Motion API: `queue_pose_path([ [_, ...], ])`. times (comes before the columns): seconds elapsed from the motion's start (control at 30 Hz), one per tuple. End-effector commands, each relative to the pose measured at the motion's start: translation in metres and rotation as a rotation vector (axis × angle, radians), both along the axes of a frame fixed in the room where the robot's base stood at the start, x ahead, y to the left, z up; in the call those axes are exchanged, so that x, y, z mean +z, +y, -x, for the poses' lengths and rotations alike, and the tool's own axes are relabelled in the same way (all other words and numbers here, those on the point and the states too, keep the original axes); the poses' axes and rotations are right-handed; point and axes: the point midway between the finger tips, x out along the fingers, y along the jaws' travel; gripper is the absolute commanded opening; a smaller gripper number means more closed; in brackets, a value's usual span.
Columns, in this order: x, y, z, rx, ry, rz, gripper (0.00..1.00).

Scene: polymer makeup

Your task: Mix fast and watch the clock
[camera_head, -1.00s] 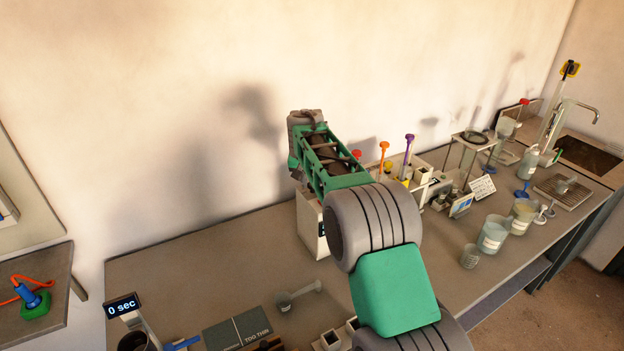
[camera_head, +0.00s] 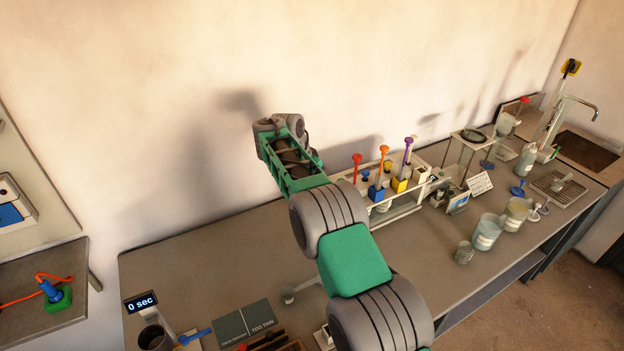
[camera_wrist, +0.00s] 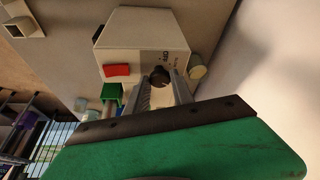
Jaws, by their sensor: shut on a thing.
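In the wrist view my gripper (camera_wrist: 161,90) has its two grey fingers on either side of a black knob (camera_wrist: 159,76), shut on it. The knob sits on the front of a pale box (camera_wrist: 150,38) with a red switch (camera_wrist: 117,70) beside it. In the head view my arm hides the box and my gripper. A timer display (camera_head: 141,302) at the lower left reads "0 sec". A dark cup (camera_head: 152,339) stands below it.
A dark board (camera_head: 245,323) marked "TOO THIN" lies at the bench front. A white rack (camera_head: 398,194) holds red, orange and purple-topped tools. Beakers (camera_head: 488,231) stand at the right. A side table (camera_head: 30,285) carries a blue and green item.

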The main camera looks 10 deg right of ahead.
Motion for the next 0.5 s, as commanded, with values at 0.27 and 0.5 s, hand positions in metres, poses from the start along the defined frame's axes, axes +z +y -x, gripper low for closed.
queue_pose_path([
  [0.27, -0.0003, -0.0006, 0.0002, -0.010, 0.000, 0.000, 0.00],
  [0.5, -0.0005, -0.0006, 0.0002, -0.009, 0.001, 0.000, 0.35],
])
